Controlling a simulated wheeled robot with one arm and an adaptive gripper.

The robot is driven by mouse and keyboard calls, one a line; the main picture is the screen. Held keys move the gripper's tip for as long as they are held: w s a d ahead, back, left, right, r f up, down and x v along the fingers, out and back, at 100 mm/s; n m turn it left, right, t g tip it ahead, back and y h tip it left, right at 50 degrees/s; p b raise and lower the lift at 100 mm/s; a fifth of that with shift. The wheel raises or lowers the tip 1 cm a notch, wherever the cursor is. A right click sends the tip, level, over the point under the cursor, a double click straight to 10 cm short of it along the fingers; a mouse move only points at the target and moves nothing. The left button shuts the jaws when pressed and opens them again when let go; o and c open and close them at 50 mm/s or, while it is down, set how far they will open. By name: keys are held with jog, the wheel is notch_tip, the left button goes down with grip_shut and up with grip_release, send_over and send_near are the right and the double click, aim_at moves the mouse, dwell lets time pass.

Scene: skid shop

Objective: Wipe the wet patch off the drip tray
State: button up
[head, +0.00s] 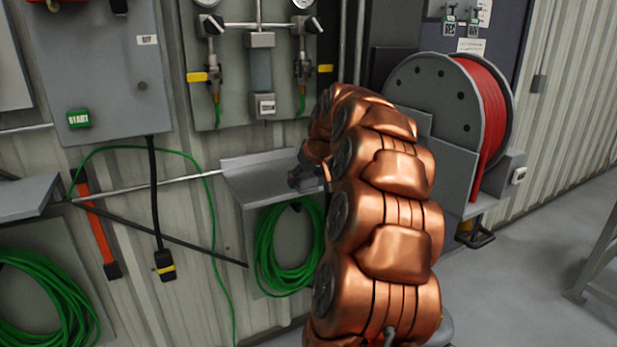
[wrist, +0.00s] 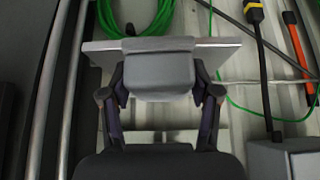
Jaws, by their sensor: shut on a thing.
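The grey drip tray (head: 262,180) is a shallow metal shelf with a raised back edge on the wall, left of my copper arm in the head view. In the wrist view the drip tray (wrist: 222,45) shows as a flat grey plate beyond the held thing. My gripper (wrist: 158,86) is shut on a smooth grey block (wrist: 158,72), one finger on each side. In the head view my gripper (head: 308,176) is at the tray's right end, partly hidden by my arm. I cannot tell whether the block touches the tray. No wet patch can be made out.
A green hose coil (head: 283,250) hangs below the tray. Gauges and valves on a panel (head: 245,90) are above it. A red hose reel (head: 440,95) stands right of my arm. A grey cabinet (head: 100,70) and a green cable (head: 213,215) are at left.

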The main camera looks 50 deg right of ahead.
jog(key=shift+w+d+f+p, duration=0.4)
jog(key=shift+w+d+p, duration=0.2)
jog(key=shift+w, duration=1.15)
jog(key=shift+w+d+f+p, duration=0.45)
jog(key=shift+w+d, duration=0.15)
jog(key=shift+w, duration=1.15)
jog(key=shift+w+d+f+p, duration=0.4)
jog(key=shift+w+d+p, duration=0.2)
jog(key=shift+w, duration=1.15)
jog(key=shift+w+d+f, duration=0.15)
jog(key=shift+w+f, duration=0.05)
jog(key=shift+w, duration=0.2)
jog(key=shift+w+d+f, duration=0.15)
jog(key=shift+w, duration=0.2)
jog(key=shift+w+d, duration=0.2)
jog(key=shift+w, duration=0.4)
jog(key=shift+w+d+f+p, duration=0.15)
jog(key=shift+w+f+p, duration=0.15)
jog(key=shift+w, duration=0.2)
